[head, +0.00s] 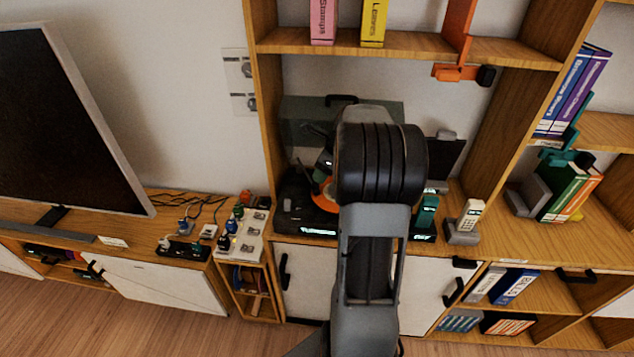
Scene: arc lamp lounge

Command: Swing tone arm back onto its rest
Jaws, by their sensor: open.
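The turntable (292,212) stands on the wooden cabinet top, with a dark body and an orange disc (325,197) partly visible. A see-through, greenish lid (300,112) stands raised behind it. My arm covers the right part of the turntable, and I cannot make out the tone arm or its rest. A dark part of my gripper (325,161) shows at the left edge of my arm, above the orange disc. It is open, but its fingertips are mostly hidden. I cannot tell whether it touches anything.
A teal device (425,216) and a cordless phone (467,220) stand right of my arm. A dark screen (445,155) is behind them. Shelves (410,42) with binders hang above. A power strip (185,250) with plugs and a large television (60,120) are left. The floor is clear.

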